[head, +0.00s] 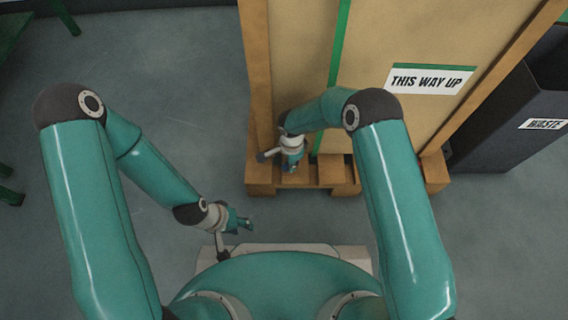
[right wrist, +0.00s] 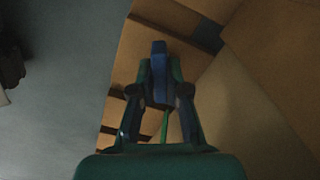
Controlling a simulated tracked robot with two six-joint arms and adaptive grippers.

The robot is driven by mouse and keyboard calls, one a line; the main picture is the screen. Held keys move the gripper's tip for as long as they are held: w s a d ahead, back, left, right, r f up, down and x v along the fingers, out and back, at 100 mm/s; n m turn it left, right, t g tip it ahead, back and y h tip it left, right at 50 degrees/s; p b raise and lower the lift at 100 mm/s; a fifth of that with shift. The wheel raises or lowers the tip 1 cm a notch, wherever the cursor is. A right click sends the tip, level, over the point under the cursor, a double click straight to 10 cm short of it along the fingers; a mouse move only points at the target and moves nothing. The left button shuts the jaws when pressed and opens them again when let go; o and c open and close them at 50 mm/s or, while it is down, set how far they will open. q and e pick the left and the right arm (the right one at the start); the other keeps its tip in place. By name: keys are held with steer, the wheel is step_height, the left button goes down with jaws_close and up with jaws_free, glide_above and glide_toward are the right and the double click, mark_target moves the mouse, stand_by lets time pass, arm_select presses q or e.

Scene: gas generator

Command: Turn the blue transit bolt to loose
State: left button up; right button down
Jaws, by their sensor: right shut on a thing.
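The blue transit bolt (right wrist: 158,72) shows in the right wrist view, between the fingers of my right gripper (right wrist: 159,92). The right gripper is shut on it. In the head view my right gripper (head: 292,165) reaches down to the low front of the wooden crate (head: 300,60), just above its pallet base (head: 325,172). The bolt is hidden there by the gripper and wrist. My left gripper (head: 244,222) hangs over bare floor in front of my base, apart from the crate. Its fingers are too small to tell open from shut.
The crate has a green strap (head: 338,45) and a "THIS WAY UP" label (head: 430,80). A dark waste bin (head: 510,110) stands close to its right. A green frame (head: 10,30) is at the far left. The grey floor (head: 170,70) left of the crate is clear.

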steer(key=n, duration=0.1)
steer(key=n+b, duration=0.1)
steer(key=n, duration=0.1)
steer(key=shift+w+d+n, duration=0.1)
steer(key=shift+d+n, duration=0.1)
steer(key=shift+n, duration=0.1)
steer(key=n, duration=0.2)
steer(key=shift+n, duration=0.4)
steer(key=n, duration=0.4)
steer(key=shift+n, duration=0.3)
steer(key=n, duration=1.2)
steer(key=shift+n, duration=0.3)
steer(key=n, duration=0.3)
steer(key=shift+n+p, duration=0.3)
steer(key=shift+p, duration=0.05)
steer(key=shift+a+n, duration=0.1)
steer(key=shift+n, duration=1.6)
